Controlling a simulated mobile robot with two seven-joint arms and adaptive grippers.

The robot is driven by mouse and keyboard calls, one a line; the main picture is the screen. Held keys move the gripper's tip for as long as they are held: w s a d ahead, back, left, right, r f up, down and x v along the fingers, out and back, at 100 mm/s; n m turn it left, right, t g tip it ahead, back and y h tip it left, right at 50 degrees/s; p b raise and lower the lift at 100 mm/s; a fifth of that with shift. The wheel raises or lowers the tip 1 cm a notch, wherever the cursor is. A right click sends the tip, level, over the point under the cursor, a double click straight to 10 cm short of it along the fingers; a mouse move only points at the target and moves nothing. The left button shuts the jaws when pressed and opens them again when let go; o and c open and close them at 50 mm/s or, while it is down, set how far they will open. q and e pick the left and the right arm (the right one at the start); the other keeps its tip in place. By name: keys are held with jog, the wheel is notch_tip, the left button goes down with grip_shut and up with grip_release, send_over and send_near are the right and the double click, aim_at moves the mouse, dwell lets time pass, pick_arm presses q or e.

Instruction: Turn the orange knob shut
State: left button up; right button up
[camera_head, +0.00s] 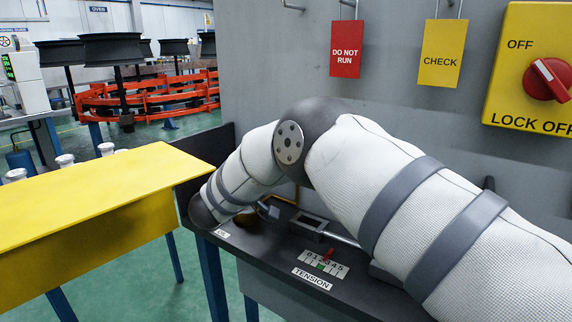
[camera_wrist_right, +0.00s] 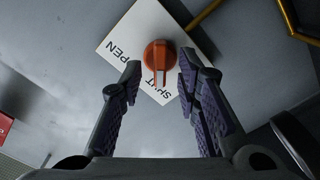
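The orange knob (camera_wrist_right: 158,56) sits on a white plate (camera_wrist_right: 146,24) on a grey surface in the right wrist view. Its bar points down in that picture, toward the gripper. Plate lettering ending in "PEN" reads to the left of the knob; other lettering below it is partly covered. My right gripper (camera_wrist_right: 160,66) is open, one finger to each side of the knob's lower part, with visible gaps and nothing held. In the head view my right arm hides the knob, and its gripper cannot be made out. My left gripper is in neither view.
A dark bench (camera_head: 290,270) carries a tension scale (camera_head: 322,264) below my arm. A yellow table (camera_head: 90,205) stands at left. Red and yellow tags and a red lock-off switch (camera_head: 547,79) are on the grey wall. Yellow bars (camera_wrist_right: 290,22) show near the wrist view's upper right.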

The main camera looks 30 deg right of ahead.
jog(key=v, duration=1.1)
jog(key=shift+f, duration=0.1)
